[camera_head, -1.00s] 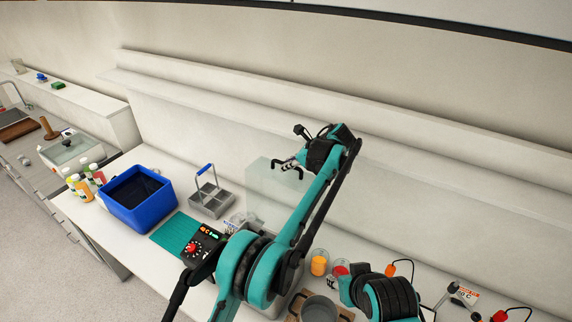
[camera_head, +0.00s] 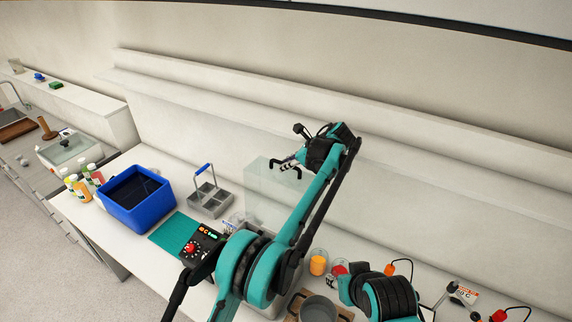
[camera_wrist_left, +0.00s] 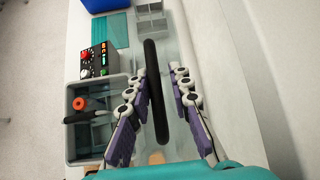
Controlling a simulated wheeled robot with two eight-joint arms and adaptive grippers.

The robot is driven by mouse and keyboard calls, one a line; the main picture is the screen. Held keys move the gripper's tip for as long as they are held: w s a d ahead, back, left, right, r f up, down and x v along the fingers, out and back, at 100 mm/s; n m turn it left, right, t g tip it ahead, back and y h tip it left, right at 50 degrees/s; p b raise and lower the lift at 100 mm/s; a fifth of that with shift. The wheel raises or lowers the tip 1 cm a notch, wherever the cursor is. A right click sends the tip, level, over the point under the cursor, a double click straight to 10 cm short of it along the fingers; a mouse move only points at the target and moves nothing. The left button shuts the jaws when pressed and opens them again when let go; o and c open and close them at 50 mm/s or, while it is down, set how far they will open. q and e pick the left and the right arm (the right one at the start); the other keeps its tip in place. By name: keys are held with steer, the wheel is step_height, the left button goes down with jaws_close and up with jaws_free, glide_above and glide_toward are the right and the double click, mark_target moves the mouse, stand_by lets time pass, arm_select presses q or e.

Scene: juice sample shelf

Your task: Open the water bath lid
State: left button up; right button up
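The water bath's clear lid (camera_head: 262,188) stands raised and roughly upright behind the bath in the head view. Its black bar handle (camera_wrist_left: 154,85) runs between the two fingers of my left gripper (camera_wrist_left: 158,72) in the left wrist view. The fingers stand apart, one on each side of the handle, with a visible gap on the right side. My left gripper (camera_head: 291,165) is also at the lid's top in the head view. The open grey bath basin (camera_wrist_left: 72,140) shows in the wrist view; my arm hides most of it in the head view. My right gripper is not visible.
The control box (camera_head: 203,243) with a red knob sits left of the bath. A green mat (camera_head: 173,234), blue crate (camera_head: 130,212) and grey divided rack (camera_head: 210,200) lie farther left. Beakers with orange (camera_head: 318,264) and red (camera_head: 338,270) contents and a pot (camera_head: 318,308) stand to the right.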

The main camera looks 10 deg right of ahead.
arm_select(q)
steer(key=v, duration=1.2)
steer(key=shift+f, duration=0.15)
